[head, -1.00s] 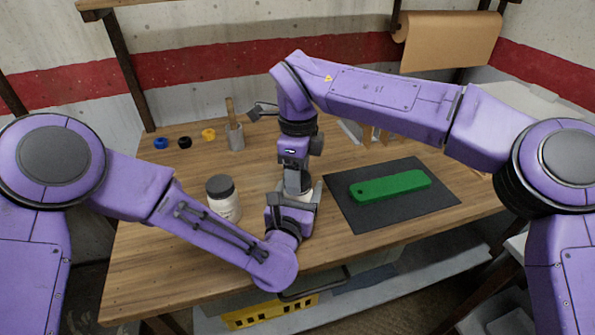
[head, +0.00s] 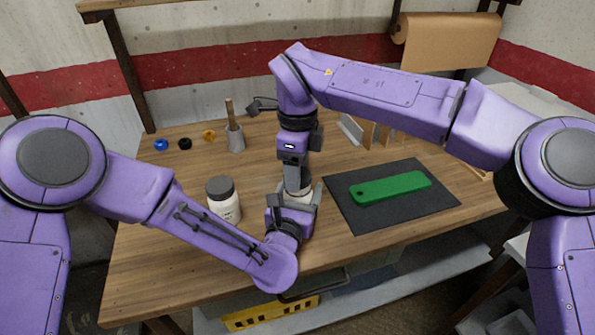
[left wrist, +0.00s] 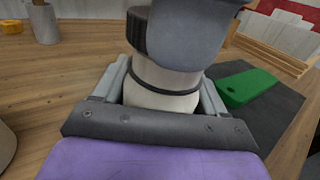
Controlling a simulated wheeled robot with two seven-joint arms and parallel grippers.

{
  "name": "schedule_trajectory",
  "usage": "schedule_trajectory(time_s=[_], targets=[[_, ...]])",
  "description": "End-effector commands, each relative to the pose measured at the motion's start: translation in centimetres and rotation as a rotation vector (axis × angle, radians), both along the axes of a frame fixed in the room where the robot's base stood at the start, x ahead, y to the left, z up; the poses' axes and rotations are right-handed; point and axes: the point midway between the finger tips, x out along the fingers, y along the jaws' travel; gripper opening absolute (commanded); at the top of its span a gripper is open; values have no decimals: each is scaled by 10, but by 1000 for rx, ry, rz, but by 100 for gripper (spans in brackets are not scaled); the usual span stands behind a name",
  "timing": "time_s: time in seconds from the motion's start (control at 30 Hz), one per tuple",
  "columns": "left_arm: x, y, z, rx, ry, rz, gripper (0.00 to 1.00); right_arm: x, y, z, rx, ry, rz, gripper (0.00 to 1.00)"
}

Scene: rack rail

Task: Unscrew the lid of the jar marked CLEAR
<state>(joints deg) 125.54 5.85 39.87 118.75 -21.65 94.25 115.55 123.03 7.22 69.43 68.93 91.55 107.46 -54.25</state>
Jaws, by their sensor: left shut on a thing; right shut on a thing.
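A cream jar (left wrist: 160,85) stands upright on the table between the fingers of my left gripper (head: 296,192), which is shut on its body from the near side. Its dark ribbed lid (left wrist: 136,32) shows in the left wrist view. My right gripper (head: 298,186) comes straight down from above and is shut on this lid; a grey finger of it covers much of the lid. I cannot see a label on this jar. A second cream jar (head: 227,209) with a dark lid (head: 220,187) stands to the left, apart from both grippers; its label is too small to read.
A green board (head: 390,187) lies on a dark mat (head: 350,217) at the right. A grey cup (head: 235,138) with a stick stands behind. Blue (head: 161,145), black (head: 184,144) and yellow (head: 209,136) rings lie at the back left. The table's front left is clear.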

Motion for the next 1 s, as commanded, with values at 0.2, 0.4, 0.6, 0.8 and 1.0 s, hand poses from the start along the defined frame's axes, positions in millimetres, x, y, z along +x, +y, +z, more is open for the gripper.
schedule_trajectory(time_s=[0.2, 0.4, 0.6, 0.8, 1.0], targets=[[-1, 0, -2, 2, 4, 0, 0, 0, 0, 7, -1, 0, -1, 23], [0, 1, -2, 2, 4, 1, 0, 0, 0, 9, -1, 0, -1, 23], [0, 1, -2, 2, 4, 1, 0, 0, 0, 15, -1, -2, -1, 23], [0, 1, -2, 1, 4, 2, 0, 1, 0, 44, 0, -2, -2, 23], [0, 1, -2, 2, 4, 2, 0, 0, 0, 49, -2, 1, -1, 23]])
